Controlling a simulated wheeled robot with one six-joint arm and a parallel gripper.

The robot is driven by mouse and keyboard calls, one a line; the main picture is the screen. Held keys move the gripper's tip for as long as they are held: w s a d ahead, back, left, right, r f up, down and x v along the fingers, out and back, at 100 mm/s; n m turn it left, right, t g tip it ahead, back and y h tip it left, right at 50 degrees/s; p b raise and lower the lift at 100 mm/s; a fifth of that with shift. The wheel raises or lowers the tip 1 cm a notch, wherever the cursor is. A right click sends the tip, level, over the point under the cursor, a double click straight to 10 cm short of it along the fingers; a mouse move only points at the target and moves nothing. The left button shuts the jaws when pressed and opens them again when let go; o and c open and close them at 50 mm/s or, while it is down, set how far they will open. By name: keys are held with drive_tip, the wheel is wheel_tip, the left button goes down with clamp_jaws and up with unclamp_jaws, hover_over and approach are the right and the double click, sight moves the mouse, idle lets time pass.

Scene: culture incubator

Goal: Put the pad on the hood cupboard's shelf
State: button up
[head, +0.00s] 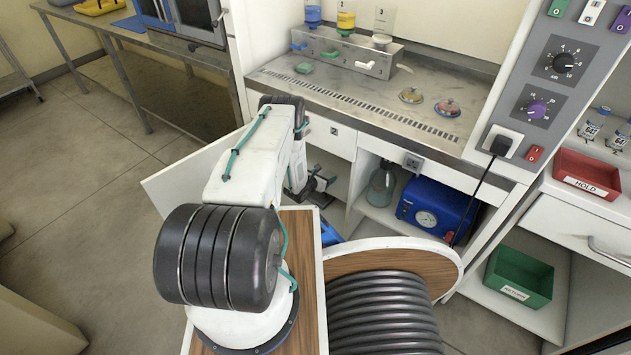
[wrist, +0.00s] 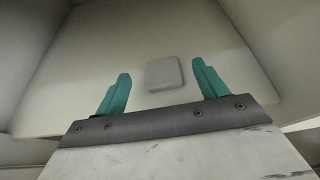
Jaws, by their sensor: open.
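A small light grey square pad (wrist: 165,73) lies flat against a pale surface (wrist: 105,60) in the wrist view. It is just beyond and between the two teal fingers of my gripper (wrist: 160,78), which is open with nothing between the fingers. I see no contact between pad and fingers. In the head view my gripper (head: 318,187) reaches into the open hood cupboard (head: 340,168) under the worktop. The pad cannot be made out there, and my arm hides part of the cupboard.
The cupboard door (head: 185,172) stands open at left. The adjoining bay holds a glass flask (head: 380,187) and a blue gauge box (head: 436,207). A cable reel (head: 385,310) is in the foreground. A green bin (head: 518,277) sits low at right. Valves and dishes stand on the hood worktop.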

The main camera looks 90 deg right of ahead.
drive_tip(key=v, duration=0.8)
drive_tip(key=shift+w+a+r, duration=0.15)
drive_tip(key=shift+w+a, duration=0.05)
